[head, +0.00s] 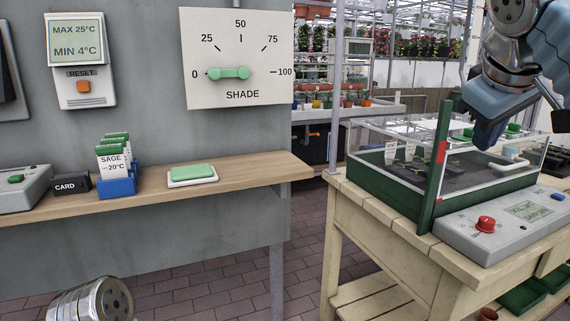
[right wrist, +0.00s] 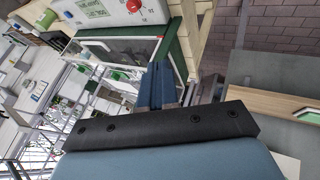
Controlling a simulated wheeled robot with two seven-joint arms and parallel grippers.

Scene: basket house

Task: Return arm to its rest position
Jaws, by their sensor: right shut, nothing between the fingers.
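My right arm comes in from the upper right in the head view. My right gripper (head: 487,141) points down and is shut and empty. In the head view it overlaps the clear-lidded propagator box (head: 381,188), and I cannot tell how far above the lid it is. In the right wrist view the blue fingers of my right gripper (right wrist: 155,88) are together, with the box's green edge (right wrist: 181,50) beyond them. My left gripper is out of view; only a metal part of my left arm shows at the lower left.
A grey control unit (head: 503,226) with a red knob stands on the wooden bench (head: 383,239) before the box. A green post (head: 438,165) rises at the box's corner. At left, a wall shelf (head: 248,173) holds seed packets (head: 112,158) and a green-topped pad (head: 192,174).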

